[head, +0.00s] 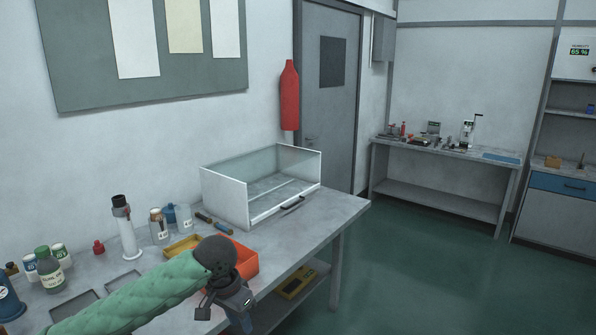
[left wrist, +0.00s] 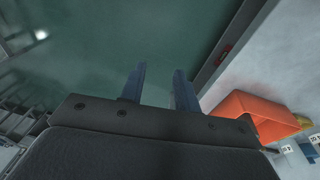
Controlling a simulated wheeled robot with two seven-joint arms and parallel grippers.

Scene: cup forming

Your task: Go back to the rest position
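My left arm comes in from the lower left of the head view in a green padded sleeve. My left gripper (head: 243,318) hangs at its end, pointing down in front of the table edge. In the left wrist view its two blue-grey fingers (left wrist: 160,88) stand apart with nothing between them, over the green floor. My right gripper is in neither view.
The grey table (head: 315,222) bears an orange bin (head: 246,262), a glass-sided case (head: 222,195), a white cylinder (head: 127,235) and several bottles. The orange bin also shows in the left wrist view (left wrist: 250,108). Open green floor (head: 425,270) lies to the right.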

